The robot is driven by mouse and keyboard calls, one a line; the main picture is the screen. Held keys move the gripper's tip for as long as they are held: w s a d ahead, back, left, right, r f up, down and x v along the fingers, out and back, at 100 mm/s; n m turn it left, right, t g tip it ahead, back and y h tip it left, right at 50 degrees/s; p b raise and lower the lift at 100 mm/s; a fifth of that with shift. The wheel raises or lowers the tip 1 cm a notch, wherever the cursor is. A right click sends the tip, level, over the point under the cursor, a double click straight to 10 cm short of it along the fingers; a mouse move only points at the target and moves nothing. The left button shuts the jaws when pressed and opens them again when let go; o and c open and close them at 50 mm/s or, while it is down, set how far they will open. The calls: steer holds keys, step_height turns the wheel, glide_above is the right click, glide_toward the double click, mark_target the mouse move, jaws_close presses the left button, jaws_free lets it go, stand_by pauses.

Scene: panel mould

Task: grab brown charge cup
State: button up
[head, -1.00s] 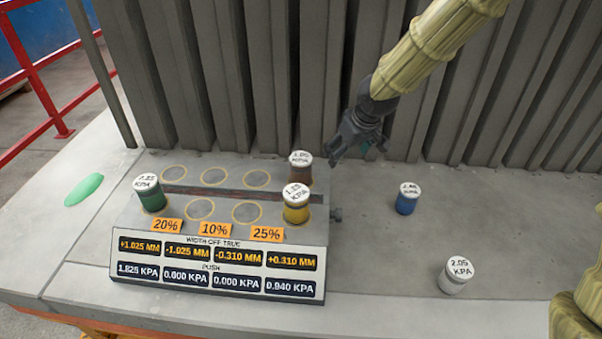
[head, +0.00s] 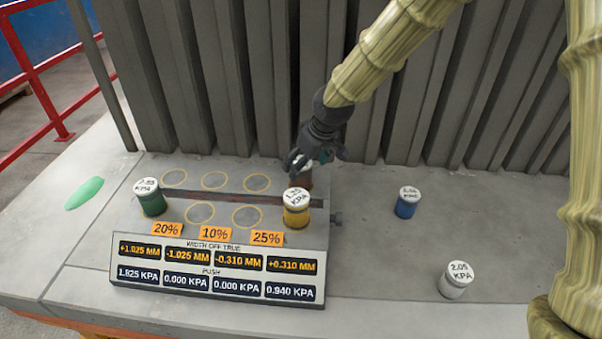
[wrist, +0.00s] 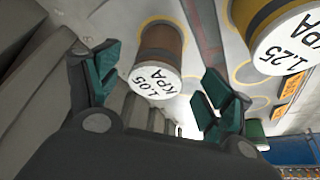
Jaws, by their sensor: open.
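The brown charge cup (wrist: 161,45) has a white lid reading 1.05 KPA and shows between my open gripper's fingers in the wrist view, a little beyond the fingertips.
The yellow cup (head: 296,213) stands directly in front of the brown one. A green cup (head: 152,202) stands at the panel's left. A blue cup (head: 407,206) and a white cup (head: 456,283) stand on the slab at right. Grey ribbed wall (head: 260,80) rises close behind.

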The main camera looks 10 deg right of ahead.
mark_target(304, 181)
steer(key=shift+p+x, duration=1.1)
steer(key=shift+x, duration=1.55)
steer(key=shift+w+d, duration=0.1)
steer(key=c, duration=1.4)
